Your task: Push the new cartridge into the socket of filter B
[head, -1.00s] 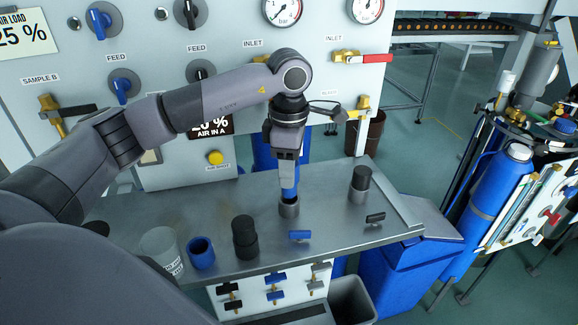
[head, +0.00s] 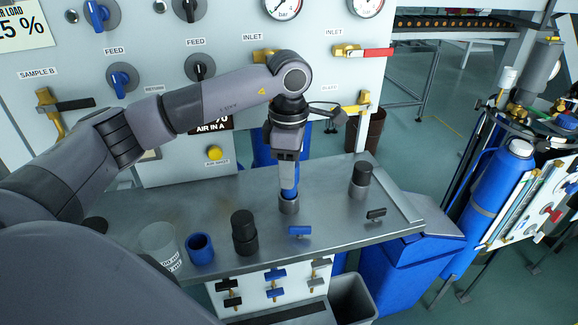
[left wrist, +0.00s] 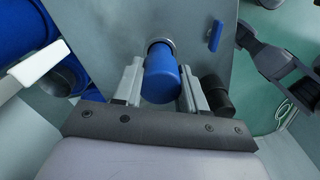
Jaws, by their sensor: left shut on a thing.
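My left gripper (head: 289,185) points down over the metal bench and is shut on the blue cartridge (head: 290,172). The cartridge stands upright between the fingers. Its lower end is at the mouth of a metal socket (head: 289,207), and I cannot tell how deep it sits. In the left wrist view, the cartridge (left wrist: 162,80) is between the two fingers (left wrist: 160,88), with the socket rim (left wrist: 160,42) just beyond its far end. The socket's inside is hidden, and no label shows which filter it is.
Two black-topped cylinders, one left (head: 245,232) and one right (head: 360,180), flank the socket. A blue ring (head: 200,248) and a clear cup (head: 160,245) stand left. The gauge panel (head: 240,100) rises behind.

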